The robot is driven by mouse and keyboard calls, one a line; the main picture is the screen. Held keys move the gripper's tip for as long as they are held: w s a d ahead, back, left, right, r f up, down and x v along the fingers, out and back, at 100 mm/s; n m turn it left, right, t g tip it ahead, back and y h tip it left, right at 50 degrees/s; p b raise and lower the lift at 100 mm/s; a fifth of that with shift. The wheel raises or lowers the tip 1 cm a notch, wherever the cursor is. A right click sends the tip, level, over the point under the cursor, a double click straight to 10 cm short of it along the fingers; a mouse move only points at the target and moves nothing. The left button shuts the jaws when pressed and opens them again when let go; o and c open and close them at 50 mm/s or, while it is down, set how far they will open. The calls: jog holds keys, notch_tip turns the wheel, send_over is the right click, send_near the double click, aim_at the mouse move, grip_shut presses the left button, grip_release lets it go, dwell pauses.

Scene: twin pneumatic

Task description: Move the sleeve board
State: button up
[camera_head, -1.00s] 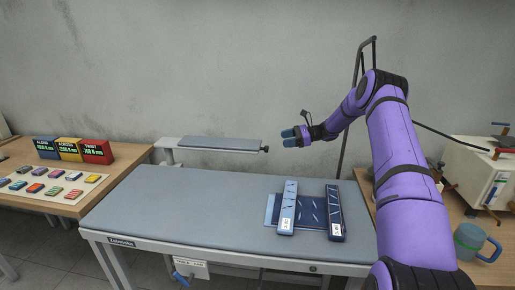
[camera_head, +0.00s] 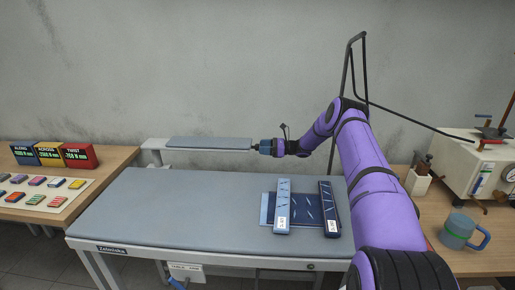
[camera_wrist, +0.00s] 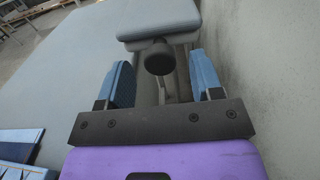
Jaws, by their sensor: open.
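The sleeve board (camera_head: 208,143) is a narrow grey padded board on a pale arm behind the ironing table, at the back. Its padded end shows at the top of the wrist view (camera_wrist: 158,18). A dark round knob (camera_wrist: 159,57) sticks out from the board's near end. My gripper (camera_head: 262,146) is at the right end of the board. In the wrist view its two blue fingers (camera_wrist: 159,82) are open, one on each side of the knob, with visible gaps. In the head view the fingers hide the knob.
The grey ironing table (camera_head: 170,205) carries a dark blue cloth (camera_head: 307,207) and two patterned strips (camera_head: 282,205) on its right part. A left side table holds coloured boxes (camera_head: 78,155) and several small blocks. A mug (camera_head: 459,230) and a white machine stand at right. A thin black frame (camera_head: 350,80) rises behind my arm.

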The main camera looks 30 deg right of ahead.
jog(key=shift+x, duration=1.5)
